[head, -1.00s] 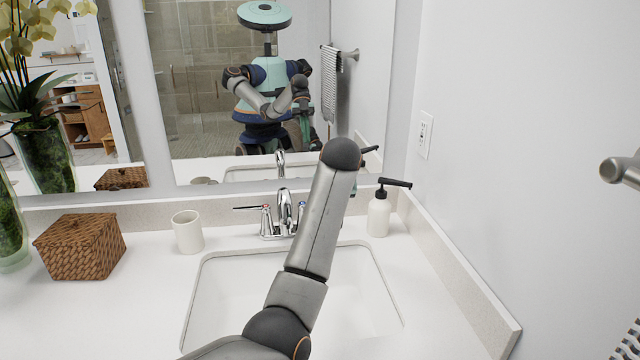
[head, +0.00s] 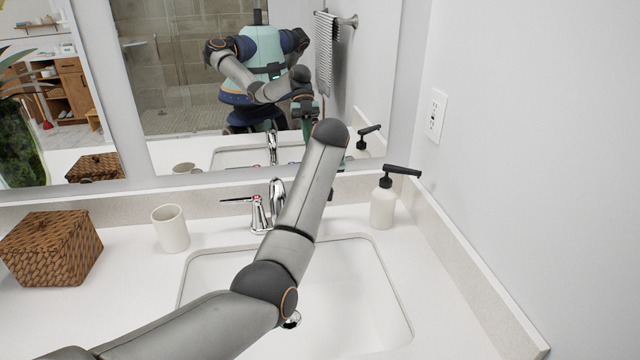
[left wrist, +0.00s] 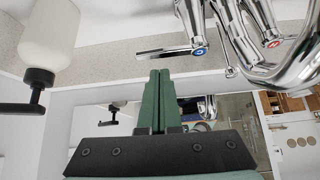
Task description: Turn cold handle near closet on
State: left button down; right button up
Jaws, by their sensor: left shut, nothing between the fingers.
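The chrome faucet (head: 277,195) stands behind the sink. Its red-marked handle (head: 255,212) shows left of the spout in the head view. The cold handle is hidden there behind my left arm. In the left wrist view the blue-marked cold handle (left wrist: 180,52) has its lever pointing left, and the red-marked handle (left wrist: 270,42) is to its right. My left gripper (left wrist: 158,73) has its green fingers shut and empty, with tips just below the cold lever in that picture. I cannot tell whether they touch it. My right gripper is not in view.
A soap dispenser (head: 383,205) with a black pump stands right of the sink (head: 350,290), near the right wall. A white cup (head: 171,228) and a wicker box (head: 52,248) stand to the left. A mirror (head: 180,90) rises behind the counter.

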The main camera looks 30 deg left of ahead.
pick_arm(q)
jog(key=shift+x, duration=2.2)
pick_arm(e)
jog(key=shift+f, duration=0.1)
